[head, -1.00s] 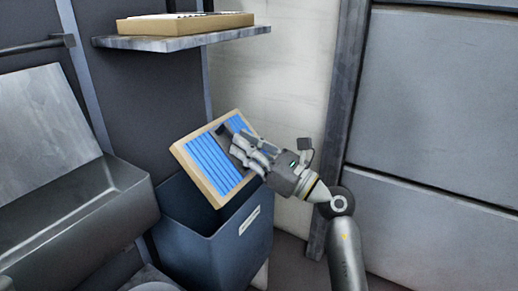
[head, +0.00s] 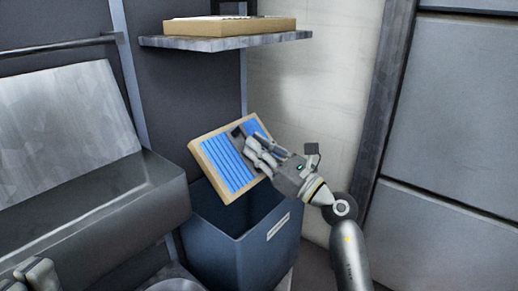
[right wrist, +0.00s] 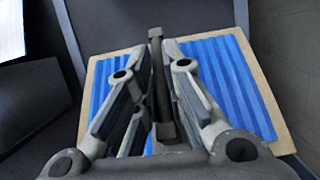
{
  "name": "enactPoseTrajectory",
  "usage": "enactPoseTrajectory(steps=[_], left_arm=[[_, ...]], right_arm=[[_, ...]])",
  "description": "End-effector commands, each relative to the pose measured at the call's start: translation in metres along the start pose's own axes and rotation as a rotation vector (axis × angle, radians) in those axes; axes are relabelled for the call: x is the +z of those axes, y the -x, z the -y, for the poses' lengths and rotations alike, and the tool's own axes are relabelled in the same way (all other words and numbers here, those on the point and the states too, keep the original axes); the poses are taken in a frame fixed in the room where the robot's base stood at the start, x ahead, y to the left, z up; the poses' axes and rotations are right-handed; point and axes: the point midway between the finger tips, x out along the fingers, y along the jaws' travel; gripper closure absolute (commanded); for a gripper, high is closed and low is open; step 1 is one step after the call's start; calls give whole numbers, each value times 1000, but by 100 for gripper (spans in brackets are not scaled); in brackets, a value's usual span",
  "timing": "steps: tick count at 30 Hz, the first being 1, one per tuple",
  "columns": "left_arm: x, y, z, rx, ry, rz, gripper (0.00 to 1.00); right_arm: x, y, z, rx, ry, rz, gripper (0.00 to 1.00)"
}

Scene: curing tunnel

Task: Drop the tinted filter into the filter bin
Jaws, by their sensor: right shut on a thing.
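The tinted filter is a blue pleated panel in a tan frame (head: 226,168). My right gripper (head: 256,150) is shut on a dark handle on its face. The filter is tilted, and its lower edge overlaps the mouth of the filter bin (head: 246,256) in the head view; I cannot tell whether it dips inside. The bin is dark blue, open-topped, with a white label. The right wrist view shows the filter's blue pleats (right wrist: 228,75) behind the gripper fingers (right wrist: 158,95). Grey parts, seemingly my left gripper (head: 36,275), show at the lower left.
A shelf (head: 225,41) above holds another tan-framed filter (head: 230,27). A grey metal trough (head: 90,215) with a sloped back stands left of the bin. A pale wall (head: 300,95) and grey panels (head: 465,120) lie to the right.

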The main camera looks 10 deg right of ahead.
Motion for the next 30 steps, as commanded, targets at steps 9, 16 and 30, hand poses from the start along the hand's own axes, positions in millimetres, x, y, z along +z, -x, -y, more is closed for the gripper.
enactPoseTrajectory(steps=[9, 16, 30], left_arm=[[0, 1, 0, -2, 0, 5, 100], [0, 2, 0, -3, 0, 7, 100], [1, 2, 1, -7, 0, 10, 100]], right_arm=[[1, 0, 0, 0, 0, 2, 87], [0, 0, 0, 0, 0, 1, 64], [-2, 22, 1, -2, 1, -3, 64]])
